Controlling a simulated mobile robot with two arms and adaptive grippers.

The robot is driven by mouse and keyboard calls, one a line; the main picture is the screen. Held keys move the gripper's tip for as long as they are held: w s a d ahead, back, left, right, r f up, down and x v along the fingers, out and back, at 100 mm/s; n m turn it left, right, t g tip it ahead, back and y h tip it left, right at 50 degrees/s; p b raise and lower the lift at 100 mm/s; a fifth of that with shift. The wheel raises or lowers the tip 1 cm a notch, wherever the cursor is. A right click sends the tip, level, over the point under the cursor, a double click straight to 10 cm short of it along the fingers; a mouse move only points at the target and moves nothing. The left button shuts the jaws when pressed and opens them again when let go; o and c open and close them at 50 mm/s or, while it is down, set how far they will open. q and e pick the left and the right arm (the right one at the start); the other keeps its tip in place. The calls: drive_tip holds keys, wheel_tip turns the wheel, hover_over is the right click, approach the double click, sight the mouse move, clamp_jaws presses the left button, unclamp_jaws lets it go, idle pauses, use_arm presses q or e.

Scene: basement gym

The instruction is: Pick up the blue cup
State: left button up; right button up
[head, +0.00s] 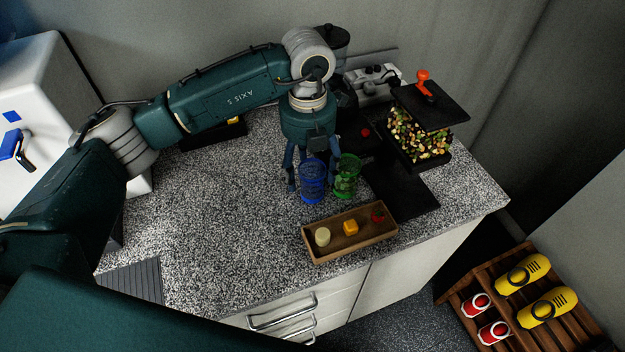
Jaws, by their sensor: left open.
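The blue cup (312,184) stands upright on the speckled counter. It looks see-through and ribbed. My left gripper (313,180) points down at it from above, with one finger to the left of the cup and the other toward the right, near a green cup (347,178). The left gripper is open; I cannot tell whether its fingers touch the cup. The green cup stands close beside the blue cup on the right. My right gripper is not in view.
A wooden tray (366,248) with several small items lies in front of the cups. A black stand with a nut-filled container (420,137) is to the right. A white machine (35,85) is at the left. The counter (220,200) is clear left of the cups.

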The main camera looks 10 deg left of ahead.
use_arm(q)
drive_tip(key=f+p, duration=0.1)
drive_tip(key=f, duration=0.2)
drive_tip(key=shift+w+d+f+p, duration=0.15)
drive_tip(key=shift+d+f+p, duration=0.15)
drive_tip(key=shift+d+p, duration=0.1)
drive_tip(key=shift+f, duration=0.45)
drive_tip(key=c, duration=1.1)
